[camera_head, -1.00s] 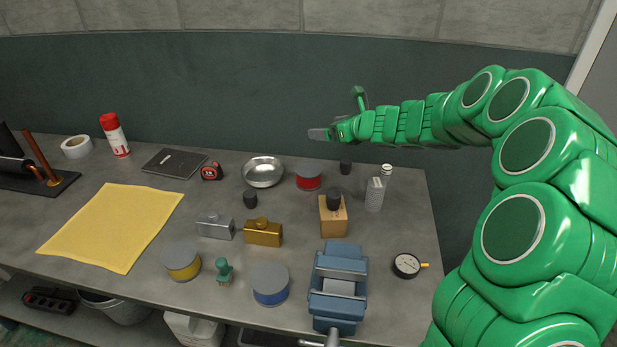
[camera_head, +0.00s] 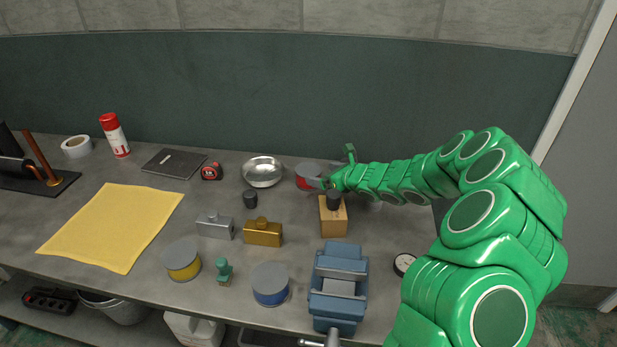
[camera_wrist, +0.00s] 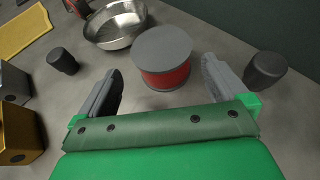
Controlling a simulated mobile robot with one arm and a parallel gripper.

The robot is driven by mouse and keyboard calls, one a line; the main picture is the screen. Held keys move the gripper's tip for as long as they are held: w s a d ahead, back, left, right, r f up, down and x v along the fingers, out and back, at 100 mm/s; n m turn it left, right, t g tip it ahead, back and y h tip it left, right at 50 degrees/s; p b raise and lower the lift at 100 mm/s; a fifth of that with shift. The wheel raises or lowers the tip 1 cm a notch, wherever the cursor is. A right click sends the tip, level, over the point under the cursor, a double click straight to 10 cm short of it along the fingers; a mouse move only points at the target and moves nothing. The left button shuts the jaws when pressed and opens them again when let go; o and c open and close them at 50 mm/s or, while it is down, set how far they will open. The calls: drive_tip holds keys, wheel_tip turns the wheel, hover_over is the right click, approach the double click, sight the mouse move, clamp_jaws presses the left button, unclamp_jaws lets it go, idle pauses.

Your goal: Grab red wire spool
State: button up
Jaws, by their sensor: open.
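The red wire spool (camera_head: 305,176) stands upright on the bench near the back, with a grey top disc and red winding. In the wrist view the spool (camera_wrist: 163,62) is ahead of my gripper, centred between the lines of the two fingers. My gripper (camera_wrist: 160,92) is open, with one finger on each side and nothing between them. In the head view my gripper (camera_head: 325,183) is low beside the spool's right side and partly covers it. I cannot tell whether a finger touches the spool.
A metal bowl (camera_head: 262,171) is left of the spool. A black cap (camera_wrist: 265,70) stands close by the right finger. A wooden block (camera_head: 333,220) with a black knob, a blue vise (camera_head: 338,285) and brass and silver blocks stand nearer the front. A yellow cloth (camera_head: 110,225) lies left.

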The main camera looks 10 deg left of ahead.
sight(310, 170)
drive_tip(key=shift+x, duration=3.25)
drive_tip(key=shift+w+r, duration=0.15)
drive_tip(key=shift+r, duration=0.05)
drive_tip(key=c, duration=1.1)
drive_tip(key=shift+r, duration=0.1)
